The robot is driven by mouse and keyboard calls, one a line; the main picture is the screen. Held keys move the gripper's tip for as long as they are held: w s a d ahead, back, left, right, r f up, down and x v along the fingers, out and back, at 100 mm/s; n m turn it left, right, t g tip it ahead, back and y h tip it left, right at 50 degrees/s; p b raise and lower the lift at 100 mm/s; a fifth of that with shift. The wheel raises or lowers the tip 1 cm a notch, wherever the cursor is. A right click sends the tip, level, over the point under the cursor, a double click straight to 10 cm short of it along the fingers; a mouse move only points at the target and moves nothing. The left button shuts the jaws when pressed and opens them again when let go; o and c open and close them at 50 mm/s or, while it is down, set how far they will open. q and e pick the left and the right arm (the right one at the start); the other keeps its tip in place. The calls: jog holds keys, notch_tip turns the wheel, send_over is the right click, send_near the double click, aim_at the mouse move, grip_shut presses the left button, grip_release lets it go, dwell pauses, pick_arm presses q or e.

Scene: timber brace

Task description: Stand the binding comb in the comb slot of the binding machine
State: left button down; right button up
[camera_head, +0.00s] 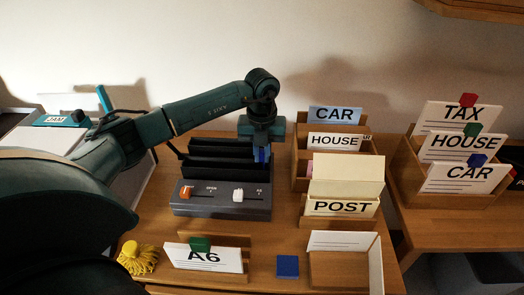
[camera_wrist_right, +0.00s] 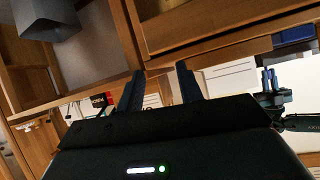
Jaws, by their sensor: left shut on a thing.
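The binding machine (camera_head: 222,203) is a dark grey box on the desk in the head view, with an orange and a white lever on its front and black upright plates (camera_head: 215,150) behind. My left gripper (camera_head: 262,144) points down over the machine's back right end. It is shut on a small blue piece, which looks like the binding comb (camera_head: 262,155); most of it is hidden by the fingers. I cannot tell whether its lower end is in the comb slot, which is also hidden. My right gripper (camera_wrist_right: 160,88) is open and empty in the right wrist view.
Wooden holders with CAR, HOUSE and POST cards (camera_head: 340,207) stand close to the machine's right. An A6 card holder (camera_head: 205,257), a blue block (camera_head: 288,266) and a yellow tasselled thing (camera_head: 137,258) lie in front. Another card rack (camera_head: 460,160) stands at the far right.

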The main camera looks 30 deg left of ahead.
pick_arm(q)
jog(key=shift+f, duration=0.5)
jog(key=c, duration=1.4)
grip_release()
jog(key=shift+o, duration=0.7)
jog(key=o, duration=0.4)
